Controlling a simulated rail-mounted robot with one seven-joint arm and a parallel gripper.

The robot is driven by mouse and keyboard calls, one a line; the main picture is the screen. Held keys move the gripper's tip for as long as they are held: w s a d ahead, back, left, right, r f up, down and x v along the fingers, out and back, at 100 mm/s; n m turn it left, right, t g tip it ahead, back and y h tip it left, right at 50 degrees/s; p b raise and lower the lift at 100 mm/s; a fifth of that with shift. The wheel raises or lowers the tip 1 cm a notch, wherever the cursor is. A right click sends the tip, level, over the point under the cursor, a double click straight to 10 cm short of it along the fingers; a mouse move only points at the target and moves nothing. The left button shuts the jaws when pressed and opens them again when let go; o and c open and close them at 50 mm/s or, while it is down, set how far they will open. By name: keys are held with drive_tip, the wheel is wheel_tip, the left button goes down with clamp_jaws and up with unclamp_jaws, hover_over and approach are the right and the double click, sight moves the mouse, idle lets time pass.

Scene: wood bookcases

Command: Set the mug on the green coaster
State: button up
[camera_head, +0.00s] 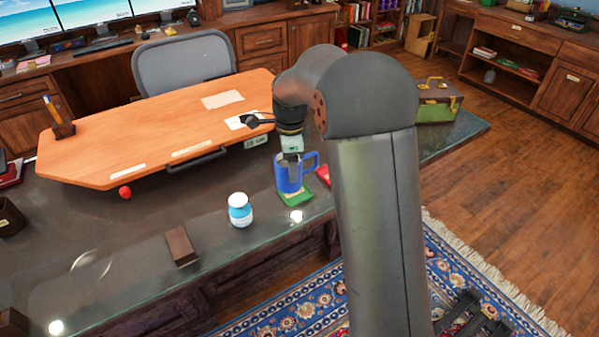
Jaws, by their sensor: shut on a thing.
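A blue mug (286,180) with its handle to the right is upright near the middle of the view. My gripper (291,160) reaches down from above and is shut on the mug; its fingertips are partly hidden at the mug's rim. The green coaster (296,200) shows just below the mug, which covers its far part. I cannot tell whether the mug's base touches the coaster or is slightly above it.
A red item (323,175) lies right of the mug, partly behind my arm. A white-and-blue bottle (240,211), a brown block (180,246) and a red ball (125,192) stand on the dark desk (140,225). A raised wooden board (150,135) lies behind.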

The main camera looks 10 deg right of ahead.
drive_tip(key=shift+w+d+f+p, duration=0.2)
drive_tip(key=shift+w+d+f, duration=0.25)
drive_tip(key=shift+w+f, duration=0.85)
drive_tip(key=shift+w+d+f+p, duration=0.25)
drive_tip(key=shift+w+d+f, duration=0.3)
drive_tip(key=shift+f, duration=1.3)
drive_tip(key=shift+w+d+f+p, duration=0.2)
drive_tip(key=shift+w+d+f, duration=0.2)
drive_tip(key=shift+w+f, duration=0.9)
drive_tip(key=shift+s+f, duration=0.3)
drive_tip(key=shift+f, duration=0.1)
drive_tip(key=shift+f, duration=0.15)
drive_tip(key=o, duration=1.2)
drive_tip(key=shift+c, duration=0.2)
